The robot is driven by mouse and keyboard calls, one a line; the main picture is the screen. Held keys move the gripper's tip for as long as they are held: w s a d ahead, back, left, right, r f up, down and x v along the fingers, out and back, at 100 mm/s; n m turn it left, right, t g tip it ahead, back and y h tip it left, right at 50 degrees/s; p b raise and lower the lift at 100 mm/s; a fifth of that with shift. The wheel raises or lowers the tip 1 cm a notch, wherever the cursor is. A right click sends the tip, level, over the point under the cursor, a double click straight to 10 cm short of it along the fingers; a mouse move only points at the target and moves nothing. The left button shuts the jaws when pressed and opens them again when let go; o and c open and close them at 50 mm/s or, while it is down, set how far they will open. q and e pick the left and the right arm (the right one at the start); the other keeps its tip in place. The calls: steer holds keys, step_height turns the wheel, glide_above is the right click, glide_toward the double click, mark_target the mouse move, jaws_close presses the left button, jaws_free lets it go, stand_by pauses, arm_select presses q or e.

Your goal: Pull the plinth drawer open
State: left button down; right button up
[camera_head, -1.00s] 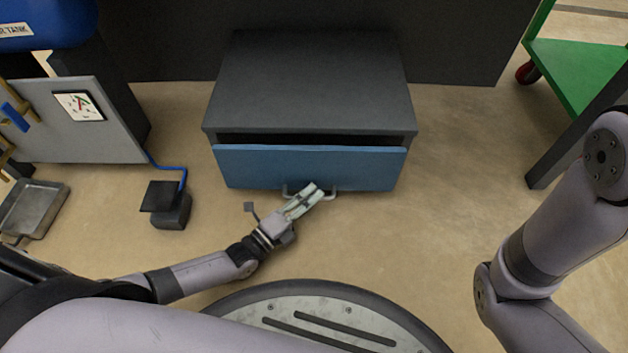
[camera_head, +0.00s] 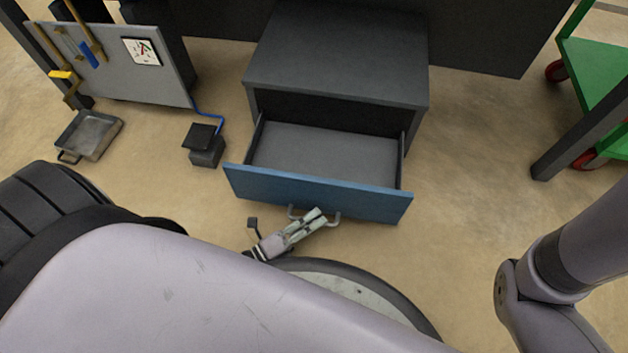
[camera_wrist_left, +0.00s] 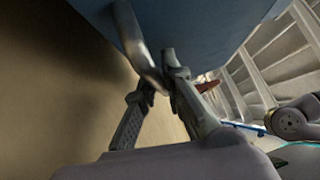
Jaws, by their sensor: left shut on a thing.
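The plinth drawer (camera_head: 318,192) has a blue front and stands well out of its dark grey cabinet (camera_head: 340,60). Its inside is grey and looks empty. A grey bar handle (camera_head: 333,218) sits on the drawer front. My left gripper (camera_head: 318,216) is at the handle, in front of the drawer. In the left wrist view the left fingers (camera_wrist_left: 160,88) are shut on the handle (camera_wrist_left: 138,45), below the blue front (camera_wrist_left: 195,28). My right gripper is out of view; only part of my right arm shows at the right.
A small black pedal box (camera_head: 205,145) with a blue hose stands left of the drawer. A metal tray (camera_head: 88,135) lies farther left, below a grey panel with a gauge (camera_head: 142,51). A green cart (camera_head: 598,75) stands at the right. The floor right of the drawer is clear.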

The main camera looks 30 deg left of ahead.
arm_select(q)
steer(key=shift+f, duration=0.1)
steer(key=c, duration=1.7)
jaws_free()
steer(key=shift+a, duration=0.1)
steer(key=v, duration=1.2)
